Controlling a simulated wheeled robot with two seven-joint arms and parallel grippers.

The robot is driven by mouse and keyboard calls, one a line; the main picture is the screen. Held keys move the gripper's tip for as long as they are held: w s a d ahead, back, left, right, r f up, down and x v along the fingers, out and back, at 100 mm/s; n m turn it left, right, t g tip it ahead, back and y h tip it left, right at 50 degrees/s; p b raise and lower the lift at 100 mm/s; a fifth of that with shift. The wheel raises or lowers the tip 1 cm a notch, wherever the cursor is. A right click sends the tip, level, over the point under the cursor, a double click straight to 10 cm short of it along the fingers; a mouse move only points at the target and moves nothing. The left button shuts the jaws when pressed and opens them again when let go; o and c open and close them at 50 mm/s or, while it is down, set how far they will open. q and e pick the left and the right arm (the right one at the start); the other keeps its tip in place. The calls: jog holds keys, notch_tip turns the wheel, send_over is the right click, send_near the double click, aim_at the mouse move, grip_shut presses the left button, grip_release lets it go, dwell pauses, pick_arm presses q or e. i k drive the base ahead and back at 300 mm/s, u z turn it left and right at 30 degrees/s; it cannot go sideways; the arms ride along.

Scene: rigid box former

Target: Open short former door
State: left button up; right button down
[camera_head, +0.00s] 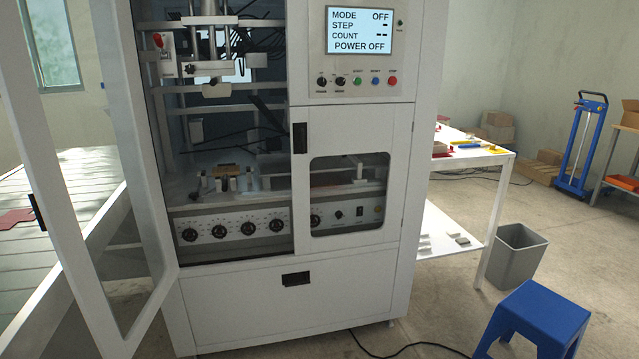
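The box former (296,318) is a tall white cabinet in the middle of the head view. Its short door (399,158) is the white panel with a rounded window on the right side, below the control panel. It looks shut, flush with the cabinet front. Its black handle (300,138) is on the upper left edge. The tall glazed door (85,235) on the left is swung wide open, with a black handle (37,212). The inside of the machine shows through the left opening. Neither of my grippers is in view.
The control panel's screen (359,31) reads POWER OFF. A blue stool (540,318) stands at the lower right, near a grey bin (515,260) and a white table (470,160). A black cable (400,353) lies on the floor before the cabinet. A blue trolley (580,145) stands farther back.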

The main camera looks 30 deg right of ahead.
aim_at(316, 130)
jog(key=z, duration=2)
jog(key=i, duration=1.35)
jog(key=z, duration=0.3)
jog(key=i, duration=1)
jog(key=u, duration=0.55)
